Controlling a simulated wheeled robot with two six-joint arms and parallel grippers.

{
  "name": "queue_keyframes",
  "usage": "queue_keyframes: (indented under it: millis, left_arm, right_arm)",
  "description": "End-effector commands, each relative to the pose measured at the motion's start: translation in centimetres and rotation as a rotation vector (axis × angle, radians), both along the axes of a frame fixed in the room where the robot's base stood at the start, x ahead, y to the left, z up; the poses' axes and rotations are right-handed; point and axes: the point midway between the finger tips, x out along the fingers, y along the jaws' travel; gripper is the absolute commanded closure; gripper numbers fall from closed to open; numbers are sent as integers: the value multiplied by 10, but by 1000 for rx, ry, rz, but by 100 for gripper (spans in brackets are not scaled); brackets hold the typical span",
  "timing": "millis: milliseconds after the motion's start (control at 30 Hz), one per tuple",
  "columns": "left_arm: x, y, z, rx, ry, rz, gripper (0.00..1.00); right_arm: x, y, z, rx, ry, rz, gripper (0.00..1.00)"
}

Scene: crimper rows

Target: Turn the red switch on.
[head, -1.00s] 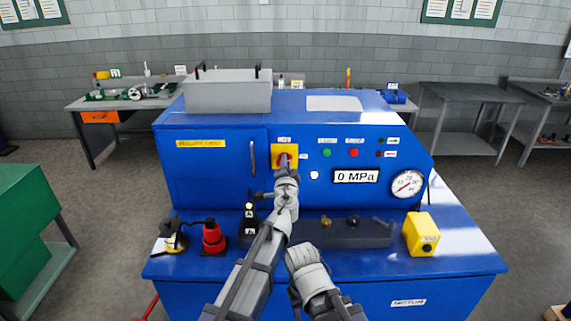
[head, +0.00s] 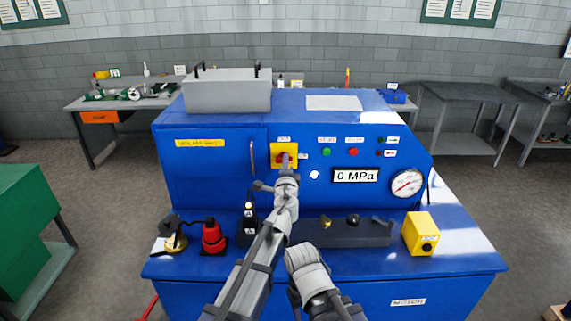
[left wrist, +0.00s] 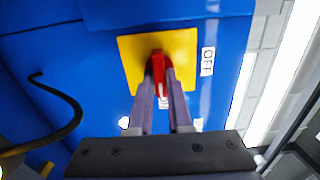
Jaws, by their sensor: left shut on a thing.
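The red switch (left wrist: 158,68) is a red handle on a square yellow plate on the front of the blue machine. In the head view the yellow plate (head: 275,149) is at the upper middle of the panel, with my gripper covering much of the handle. My left gripper (left wrist: 162,75) is shut on the red handle, one finger on each side. It also shows in the head view (head: 289,162). An "OFF" label (left wrist: 208,61) is beside the plate in the left wrist view. I cannot tell exactly how far the handle is turned.
Right of the switch are a green button (head: 327,152), a red button (head: 353,152), a "0 MPa" display (head: 355,176) and a round gauge (head: 407,183). A red pump-like tool (head: 213,237) and a yellow box (head: 420,233) stand on the ledge. My right arm's link shows low in front.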

Motion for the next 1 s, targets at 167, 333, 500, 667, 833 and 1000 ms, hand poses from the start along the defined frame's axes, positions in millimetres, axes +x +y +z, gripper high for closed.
queue_keyframes:
  millis: [167, 333, 500, 667, 833, 1000]
  left_arm:
    - [-2, -1, -1, 2, 0, -2, 100]
    - [-2, -1, -1, 2, 0, -3, 100]
    - [-1, -1, -1, 2, 0, -2, 63]
    - [-1, 0, 0, 2, 0, -1, 52]
    - [-1, 0, 0, 2, 0, -1, 52]
    - [-7, 1, 0, 2, 0, 0, 52]
  right_arm:
    - [0, 0, -1, 0, 0, 0, 50]
    - [0, 0, -1, 0, 0, 0, 50]
    - [0, 0, -1, 0, 0, 0, 50]
    - [0, 0, 0, 0, 0, 0, 50]
    - [0, 0, 0, 0, 0, 0, 50]
    - [0, 0, 0, 0, 0, 0, 50]
